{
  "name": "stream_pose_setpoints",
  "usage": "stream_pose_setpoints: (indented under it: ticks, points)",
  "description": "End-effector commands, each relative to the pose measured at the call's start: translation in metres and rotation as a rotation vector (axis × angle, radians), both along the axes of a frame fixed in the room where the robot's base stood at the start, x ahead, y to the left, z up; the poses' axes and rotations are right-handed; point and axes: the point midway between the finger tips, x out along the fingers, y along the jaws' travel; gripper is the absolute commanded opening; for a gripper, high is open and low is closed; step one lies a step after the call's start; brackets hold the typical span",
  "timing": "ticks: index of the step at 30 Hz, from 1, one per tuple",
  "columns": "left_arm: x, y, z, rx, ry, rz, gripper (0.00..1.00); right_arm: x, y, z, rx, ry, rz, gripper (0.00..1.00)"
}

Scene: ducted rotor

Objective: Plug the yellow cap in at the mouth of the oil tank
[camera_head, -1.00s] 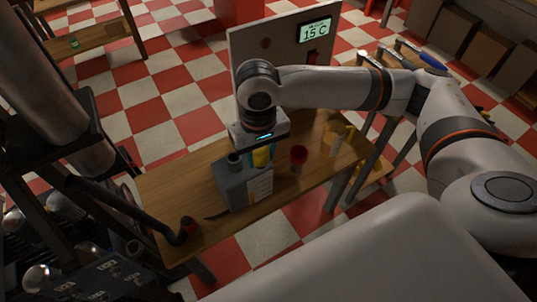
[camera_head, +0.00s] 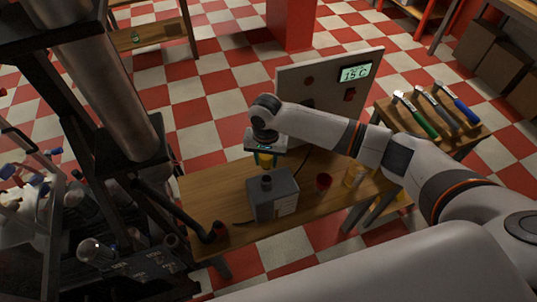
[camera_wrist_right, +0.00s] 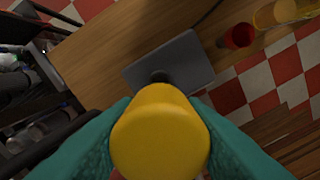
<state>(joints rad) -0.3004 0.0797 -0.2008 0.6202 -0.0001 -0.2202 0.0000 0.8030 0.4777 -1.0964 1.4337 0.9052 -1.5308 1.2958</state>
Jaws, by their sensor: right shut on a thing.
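The oil tank (camera_head: 273,197) is a grey box-shaped can standing upright on the wooden table, with a short dark mouth (camera_head: 266,182) on top. My right gripper (camera_head: 264,158) is shut on the yellow cap (camera_head: 266,165). In the head view the cap shows just above the mouth, apart from it. In the right wrist view the cap (camera_wrist_right: 160,135) fills the space between the teal fingers, and the tank (camera_wrist_right: 185,62) lies beyond it. The cap partly covers the dark mouth (camera_wrist_right: 160,76) there. My left gripper is not in view.
A panel (camera_head: 318,95) with a "15 C" display rises behind the table. Several hammers (camera_head: 437,110) lie on a side table. A dark pipe (camera_head: 180,213) reaches in from the left.

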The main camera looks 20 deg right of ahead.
Motion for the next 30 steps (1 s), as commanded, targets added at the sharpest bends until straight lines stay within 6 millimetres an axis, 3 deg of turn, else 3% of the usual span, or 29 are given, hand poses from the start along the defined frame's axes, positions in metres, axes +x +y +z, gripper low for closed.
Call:
stream_pose_setpoints:
  ticks: [8, 13, 15, 21, 30]
  points:
    - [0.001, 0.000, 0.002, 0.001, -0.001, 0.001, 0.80, 0.000, 0.000, 0.001, 0.000, 0.000, 0.001, 0.17]
    - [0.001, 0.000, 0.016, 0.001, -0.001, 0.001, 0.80, -0.001, 0.000, 0.004, 0.000, 0.001, 0.001, 0.17]
    - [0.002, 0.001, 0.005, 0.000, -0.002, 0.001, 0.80, -0.001, 0.001, -0.012, 0.000, 0.001, 0.002, 0.17]
    - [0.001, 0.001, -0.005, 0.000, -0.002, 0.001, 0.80, -0.001, 0.000, -0.034, 0.000, 0.000, 0.001, 0.17]
    - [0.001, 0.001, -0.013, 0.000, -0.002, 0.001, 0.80, -0.001, 0.001, -0.054, 0.001, 0.000, 0.002, 0.17]
